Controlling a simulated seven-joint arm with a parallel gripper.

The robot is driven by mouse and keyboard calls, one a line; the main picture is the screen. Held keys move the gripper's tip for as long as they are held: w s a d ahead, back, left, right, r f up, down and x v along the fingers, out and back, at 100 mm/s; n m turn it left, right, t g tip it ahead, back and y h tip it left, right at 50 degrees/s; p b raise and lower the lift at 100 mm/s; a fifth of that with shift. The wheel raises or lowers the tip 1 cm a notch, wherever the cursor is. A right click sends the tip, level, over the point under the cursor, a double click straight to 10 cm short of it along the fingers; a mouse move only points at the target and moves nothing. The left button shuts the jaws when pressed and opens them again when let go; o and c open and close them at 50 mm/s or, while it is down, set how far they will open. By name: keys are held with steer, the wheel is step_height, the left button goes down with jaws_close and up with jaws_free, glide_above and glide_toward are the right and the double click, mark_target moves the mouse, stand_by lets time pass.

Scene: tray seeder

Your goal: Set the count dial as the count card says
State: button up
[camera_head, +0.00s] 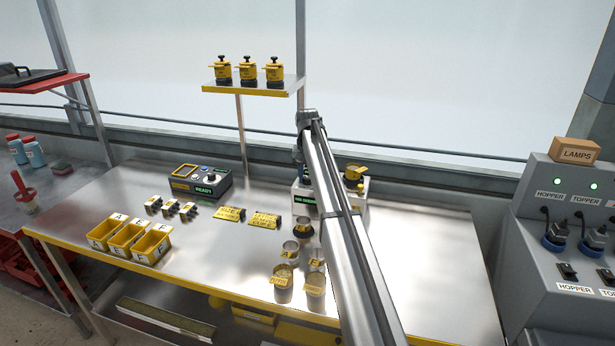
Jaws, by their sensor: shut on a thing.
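Two yellow cards lie on the steel bench: a left card (230,213), which seems to read SIZE, and a right card (265,220), which seems to read COUNT; the values are too small to read. My gripper (300,172) points down at the left end of a grey machine (354,203) with a green-lit label. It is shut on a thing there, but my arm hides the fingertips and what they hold. I cannot make out the count dial on that machine. A box marked READY (209,189), with a round knob on top, stands apart to the left.
Several metal cups (283,284) stand before the machine. Yellow bins (151,245) and small dark parts (170,208) are at left. A shelf (252,91) holds yellow units. A grey HOPPER console (571,240) is at right. The bench right of my arm is clear.

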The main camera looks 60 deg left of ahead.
mark_target(307, 178)
steer(key=shift+m, duration=0.6)
steer(key=o, duration=1)
steer(key=shift+o, duration=0.2)
steer(key=shift+r, duration=0.1)
step_height(307, 178, up, 14)
steer(key=shift+f, duration=0.2)
